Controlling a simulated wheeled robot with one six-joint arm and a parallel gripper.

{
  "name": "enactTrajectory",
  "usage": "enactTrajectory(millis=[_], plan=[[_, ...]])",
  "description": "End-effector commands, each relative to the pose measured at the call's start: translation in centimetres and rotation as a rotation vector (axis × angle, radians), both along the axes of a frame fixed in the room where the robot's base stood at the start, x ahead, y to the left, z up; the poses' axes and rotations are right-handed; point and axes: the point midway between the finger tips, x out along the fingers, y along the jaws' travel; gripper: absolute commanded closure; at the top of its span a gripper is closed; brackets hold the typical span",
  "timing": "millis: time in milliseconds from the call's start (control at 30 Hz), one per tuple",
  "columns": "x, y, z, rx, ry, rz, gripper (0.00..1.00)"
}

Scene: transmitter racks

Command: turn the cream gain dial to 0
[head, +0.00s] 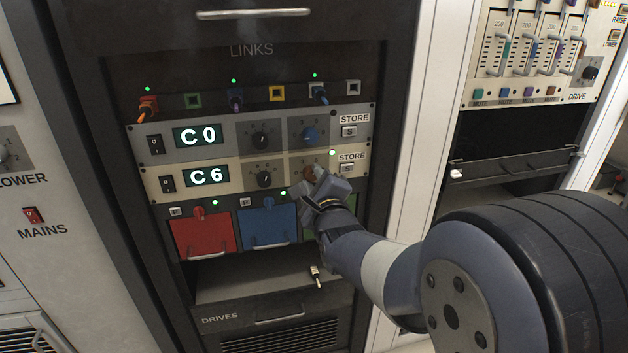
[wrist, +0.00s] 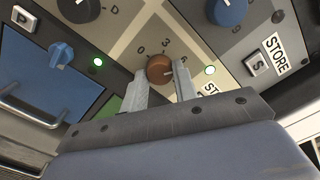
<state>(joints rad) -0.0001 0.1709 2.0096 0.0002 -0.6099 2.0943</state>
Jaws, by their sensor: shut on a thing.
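The cream unit (head: 219,180) sits in the rack below a grey unit, and its display (head: 207,177) reads C 6. Its brown gain dial (wrist: 159,67) has marks around it, with 0 at the upper left and 3 at the top. Its pale pointer line seems to point right, towards the last mark. My gripper (wrist: 162,80) is shut on the dial, one finger on each side. In the head view my gripper (head: 315,184) covers most of the dial.
The grey unit (head: 223,137) above reads C 0 and has a blue dial (head: 309,135). STORE buttons (head: 347,168) lie right of the dials. Red (head: 203,236) and blue (head: 268,222) flaps with small knobs are just below.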

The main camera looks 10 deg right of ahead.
Motion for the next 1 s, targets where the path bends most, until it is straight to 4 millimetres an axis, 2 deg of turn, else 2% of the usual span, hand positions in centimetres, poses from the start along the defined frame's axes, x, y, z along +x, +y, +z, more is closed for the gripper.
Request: enactTrajectory(millis=[100, 467, 1000], plan=[[-0.01, 0.00, -0.01, 0.000, 0.000, 0.000, 0.95], [0.00, 0.00, -0.26, -0.073, 0.000, 0.000, 0.95], [0.00, -0.01, -0.35, -0.527, -0.001, -0.001, 0.95]])
